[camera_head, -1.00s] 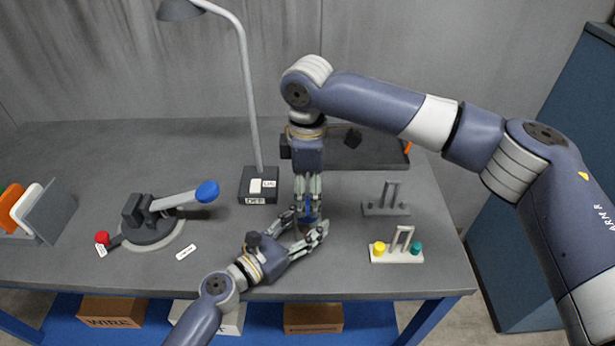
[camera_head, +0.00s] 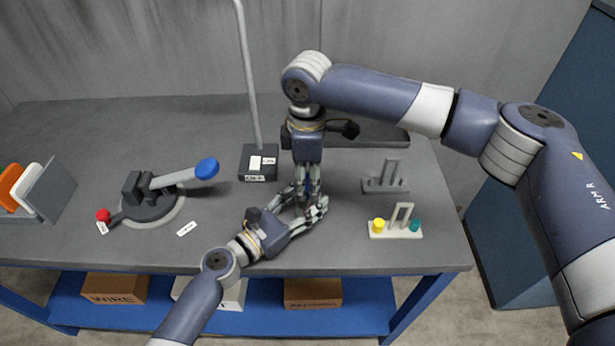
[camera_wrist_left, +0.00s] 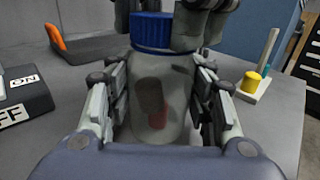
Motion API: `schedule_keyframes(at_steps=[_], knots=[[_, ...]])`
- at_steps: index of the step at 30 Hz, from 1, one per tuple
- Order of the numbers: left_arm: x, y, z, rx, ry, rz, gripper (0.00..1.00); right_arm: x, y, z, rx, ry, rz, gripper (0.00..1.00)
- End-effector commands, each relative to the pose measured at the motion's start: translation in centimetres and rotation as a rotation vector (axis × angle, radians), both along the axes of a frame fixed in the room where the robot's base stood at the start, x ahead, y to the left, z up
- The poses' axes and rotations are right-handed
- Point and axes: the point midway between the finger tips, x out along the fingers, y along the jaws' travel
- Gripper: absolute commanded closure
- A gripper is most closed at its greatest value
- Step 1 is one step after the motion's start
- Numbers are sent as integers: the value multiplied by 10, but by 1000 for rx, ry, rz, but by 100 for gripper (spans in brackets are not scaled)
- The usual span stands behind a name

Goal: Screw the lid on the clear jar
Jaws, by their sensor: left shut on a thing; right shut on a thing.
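The clear jar (camera_wrist_left: 155,95) stands upright between the fingers of my left gripper (camera_head: 306,212) in the left wrist view. Dark and reddish shapes show through its wall. A blue ribbed lid (camera_wrist_left: 151,31) sits level on the jar's mouth; I cannot tell how tight it is. My right gripper (camera_head: 305,193) points straight down from above and is shut on the lid. One of its fingers (camera_wrist_left: 200,25) shows beside the lid in the left wrist view. In the head view the fingers of both grippers hide the jar and lid.
A lever device with a blue knob (camera_head: 207,168) is at left. A pale stand with yellow and teal pieces (camera_head: 396,231) and a grey stand (camera_head: 386,180) are at right. The bench (camera_head: 110,255) is clear at front left.

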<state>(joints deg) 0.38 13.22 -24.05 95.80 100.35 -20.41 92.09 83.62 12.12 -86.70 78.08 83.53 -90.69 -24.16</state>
Motion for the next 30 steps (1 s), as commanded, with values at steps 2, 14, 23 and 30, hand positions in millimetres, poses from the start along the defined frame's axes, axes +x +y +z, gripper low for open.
schedule_keyframes(at_steps=[2, 14, 23, 30], knots=[[0, 0, 0, 0, 0, 0, 100, 0, 0, 0, 0, 0, 0, 86], [0, 0, 0, 0, 0, 0, 100, 0, 0, 0, 0, 0, 0, 34], [0, 0, 0, 0, 0, 0, 100, 1, 1, 22, 2, -3, 0, 34], [0, 0, 0, 0, 0, 0, 100, 1, 1, 73, 2, -2, 0, 34]])
